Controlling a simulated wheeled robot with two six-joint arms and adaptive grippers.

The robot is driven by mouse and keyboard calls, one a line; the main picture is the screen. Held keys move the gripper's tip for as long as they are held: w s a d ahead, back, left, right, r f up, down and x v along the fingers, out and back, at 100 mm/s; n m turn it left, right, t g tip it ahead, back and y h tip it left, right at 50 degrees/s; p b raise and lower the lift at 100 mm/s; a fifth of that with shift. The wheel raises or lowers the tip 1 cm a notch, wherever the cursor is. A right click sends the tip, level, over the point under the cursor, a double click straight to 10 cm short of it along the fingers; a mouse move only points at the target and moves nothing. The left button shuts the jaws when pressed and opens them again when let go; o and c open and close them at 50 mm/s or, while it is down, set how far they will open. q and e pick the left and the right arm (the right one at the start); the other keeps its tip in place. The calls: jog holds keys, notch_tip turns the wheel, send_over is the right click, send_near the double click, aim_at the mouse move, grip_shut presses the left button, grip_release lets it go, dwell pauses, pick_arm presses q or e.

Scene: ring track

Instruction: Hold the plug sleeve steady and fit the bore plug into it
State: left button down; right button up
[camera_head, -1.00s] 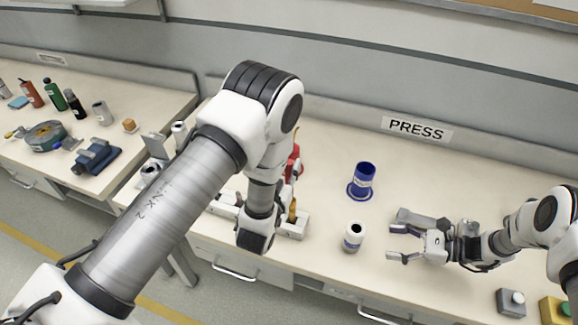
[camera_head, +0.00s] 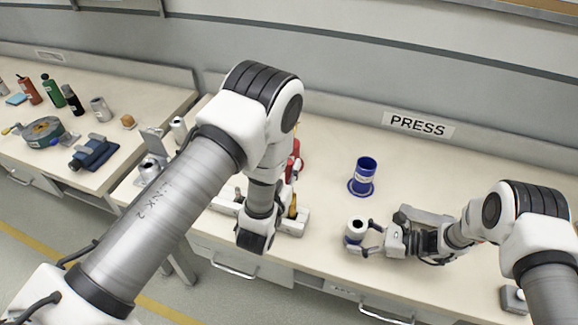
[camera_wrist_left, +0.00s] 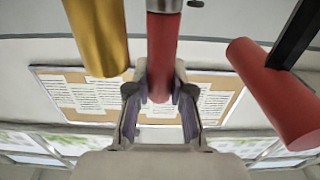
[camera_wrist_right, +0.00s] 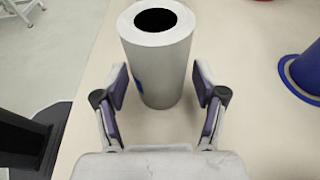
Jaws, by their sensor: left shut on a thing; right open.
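The pale grey cylinder with a dark bore, apparently the plug sleeve (camera_head: 356,230), stands upright on the bench; it also fills the middle of the right wrist view (camera_wrist_right: 160,55). My right gripper (camera_wrist_right: 162,88) is open, one finger on each side of it, with a gap showing at each finger. My left gripper (camera_wrist_left: 160,92) is shut on a red cylindrical handle (camera_wrist_left: 161,50), apparently the bore plug's; its upper end runs out of view. In the head view my left arm hides that gripper.
A yellow handle (camera_wrist_left: 97,35) and another red handle (camera_wrist_left: 275,95) flank my left fingers. A pale rack (camera_head: 292,222) stands below my left arm. A flanged blue cup (camera_head: 363,178) stands behind the grey cylinder. A grey button box (camera_head: 512,299) is at the right front.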

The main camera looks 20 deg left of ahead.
jog(key=c, duration=0.8)
jog(key=shift+o, duration=0.2)
pick_arm(q)
jog(key=shift+w+d+r+h, duration=0.15)
jog(key=shift+d+r+h, duration=0.1)
jog(key=shift+d+h, duration=0.1)
jog(key=s+d+r+m+g+h, duration=0.2)
jog(key=d+r+m+g+h, duration=0.35)
jog(key=d+h, duration=0.3)
jog(key=s+d+r+m+g+h, duration=0.2)
jog(key=d+r+m+g+h, duration=0.2)
jog(key=d+r+m+h, duration=0.45)
notch_tip(320, 180, down, 11)
jog(key=d+n+y, duration=0.1)
jog(key=d, duration=0.1)
jog(key=shift+s+g, duration=0.45)
